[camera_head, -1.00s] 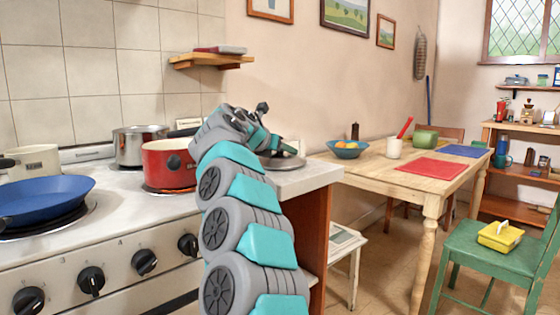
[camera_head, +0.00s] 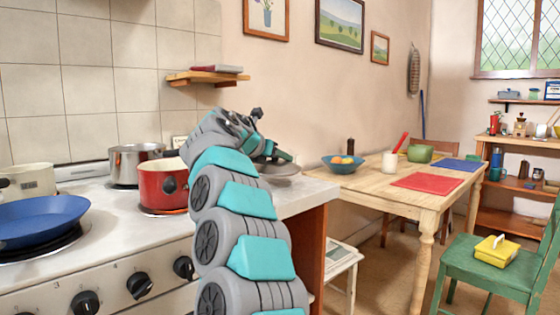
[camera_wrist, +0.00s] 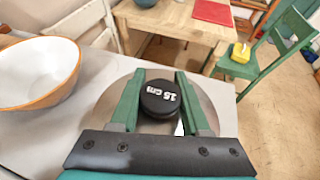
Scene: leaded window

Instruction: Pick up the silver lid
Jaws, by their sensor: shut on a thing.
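The silver lid (camera_wrist: 206,108) is a round, flat metal disc with a black knob (camera_wrist: 160,98) marked "15 cm". In the wrist view my gripper (camera_wrist: 160,97) has its green fingers on either side of the knob, shut on it. In the head view the lid (camera_head: 279,169) shows at the right end of the counter, under my gripper (camera_head: 276,154). It looks slightly above the countertop, but the gap is hard to see. My arm hides part of the lid.
A white and orange bowl (camera_wrist: 38,74) stands close to the lid's left in the wrist view. A red pot (camera_head: 162,187), steel pot (camera_head: 134,164) and blue pan (camera_head: 40,222) sit on the stove. The wooden table (camera_head: 400,200) is beyond the counter.

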